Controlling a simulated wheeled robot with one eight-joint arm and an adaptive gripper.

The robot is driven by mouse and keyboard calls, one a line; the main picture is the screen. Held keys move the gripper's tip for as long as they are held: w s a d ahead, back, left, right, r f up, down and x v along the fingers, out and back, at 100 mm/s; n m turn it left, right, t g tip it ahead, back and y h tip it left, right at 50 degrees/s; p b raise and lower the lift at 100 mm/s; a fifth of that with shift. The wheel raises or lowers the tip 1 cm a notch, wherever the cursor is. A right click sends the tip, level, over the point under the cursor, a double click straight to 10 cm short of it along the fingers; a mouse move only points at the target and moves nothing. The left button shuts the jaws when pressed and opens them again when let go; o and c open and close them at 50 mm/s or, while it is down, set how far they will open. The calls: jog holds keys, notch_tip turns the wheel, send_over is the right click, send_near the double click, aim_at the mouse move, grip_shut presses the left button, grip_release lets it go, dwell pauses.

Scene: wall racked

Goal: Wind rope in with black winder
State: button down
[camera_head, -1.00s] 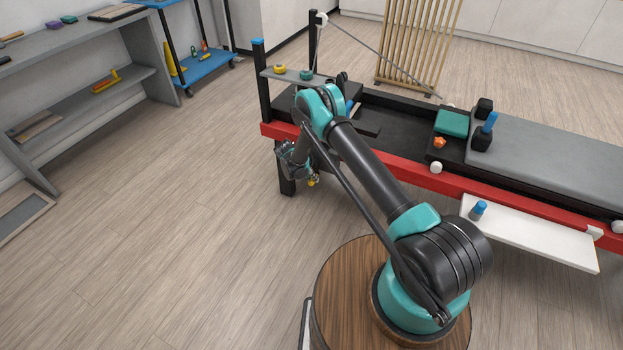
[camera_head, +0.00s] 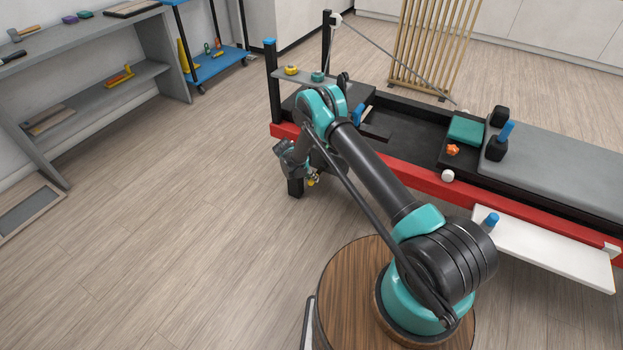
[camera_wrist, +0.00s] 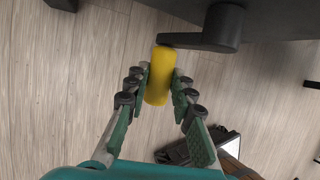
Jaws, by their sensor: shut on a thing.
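The black winder's crank arm (camera_wrist: 215,32) shows at the top of the wrist view, with a yellow cylindrical grip (camera_wrist: 158,82) at its end. My gripper (camera_wrist: 161,74) is shut on the yellow grip, one green-padded finger on each side. In the head view my wrist (camera_head: 290,155) is beside the near left corner of the red-railed bench (camera_head: 385,172); a small yellow part (camera_head: 312,180) shows just below it. The winder's body is mostly hidden there. A thin grey rope (camera_head: 395,62) slants from a white pulley (camera_head: 336,19) on a black post down to the bench.
A dark bench part (camera_wrist: 285,15) borders the winder in the wrist view. A white side shelf (camera_head: 545,250) juts from the bench's near side. A grey rack (camera_head: 95,92) and a blue trolley (camera_head: 215,65) stand at the left. The floor left of my arm is clear.

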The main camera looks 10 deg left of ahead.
jog(key=c, duration=1.2)
grip_release()
jog(key=v, duration=1.2)
jog(key=d+r+m+y, duration=0.2)
jog(key=d+r+m, duration=0.6)
jog(key=d+r, duration=0.6)
jog(key=s+d+r+m, duration=0.7)
jog(key=d+r, duration=0.2)
jog(key=r, duration=0.3)
jog(key=s+d+r+m+y, duration=0.1)
jog(key=s+d+r+m, duration=0.2)
jog(key=s+d+m, duration=0.3)
jog(key=s+d+r+m+y, duration=0.1)
jog(key=s+d+r+m, duration=0.25)
jog(key=s, duration=0.45)
jog(key=s+d+f+m, duration=0.1)
jog(key=s+d+m, duration=0.1)
jog(key=s+m, duration=0.2)
jog(key=s+d+f+m+t+y, duration=0.1)
jog(key=s+m, duration=0.3)
jog(key=s, duration=0.5)
jog(key=shift+d+f, duration=0.2)
jog(key=shift+d, duration=0.65)
